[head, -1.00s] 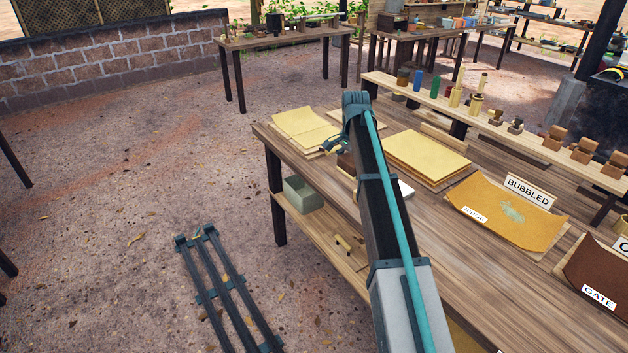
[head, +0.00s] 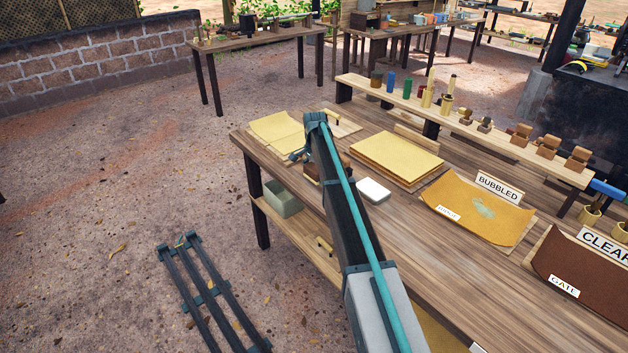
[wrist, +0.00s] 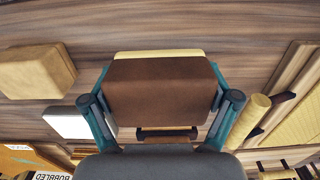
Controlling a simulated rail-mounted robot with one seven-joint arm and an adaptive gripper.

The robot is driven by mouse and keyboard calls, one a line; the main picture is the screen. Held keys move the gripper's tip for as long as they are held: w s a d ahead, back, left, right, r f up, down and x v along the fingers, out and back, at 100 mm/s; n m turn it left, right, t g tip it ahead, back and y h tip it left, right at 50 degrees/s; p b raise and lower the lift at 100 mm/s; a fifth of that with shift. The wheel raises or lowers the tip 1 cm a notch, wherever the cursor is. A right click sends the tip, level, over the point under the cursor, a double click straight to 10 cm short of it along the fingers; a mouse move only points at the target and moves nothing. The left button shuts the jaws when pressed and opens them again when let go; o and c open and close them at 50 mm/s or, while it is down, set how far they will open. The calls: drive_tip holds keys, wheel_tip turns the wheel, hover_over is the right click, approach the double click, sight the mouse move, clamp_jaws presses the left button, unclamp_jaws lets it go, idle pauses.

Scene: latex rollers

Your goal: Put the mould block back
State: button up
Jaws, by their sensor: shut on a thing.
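The mould block, a brown block with a smooth flat face (wrist: 160,92), is between the two teal fingers of my gripper (wrist: 160,108) in the wrist view. My gripper is shut on it. A pale yellow strip (wrist: 160,54) shows along its far edge, and a dark bar (wrist: 166,133) shows at its near edge. In the head view, my arm reaches over the far left part of the table and mostly hides the gripper and block. I cannot tell whether the block touches the table.
A yellow sheet stack (head: 396,158) and a white block (head: 373,191) lie right of my arm. Yellow sheets (head: 275,128) lie at the table's far left corner. A raised shelf (head: 462,132) holds bottles and brown blocks. Labelled sheets (head: 480,212) lie to the right.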

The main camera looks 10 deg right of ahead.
sight(314, 186)
drive_tip(key=shift+w+f+p, duration=0.35)
drive_tip(key=shift+f+p, duration=0.1)
drive_tip(key=shift+f, duration=0.15)
drive_tip(key=shift+f+p, duration=0.55)
drive_tip(key=shift+f, duration=0.8)
drive_tip(key=shift+f, duration=0.15)
drive_tip(key=o, duration=1.3)
wheel_tip(314, 186, up, 12)
drive_tip(key=b, duration=0.4)
drive_tip(key=shift+r, duration=0.2)
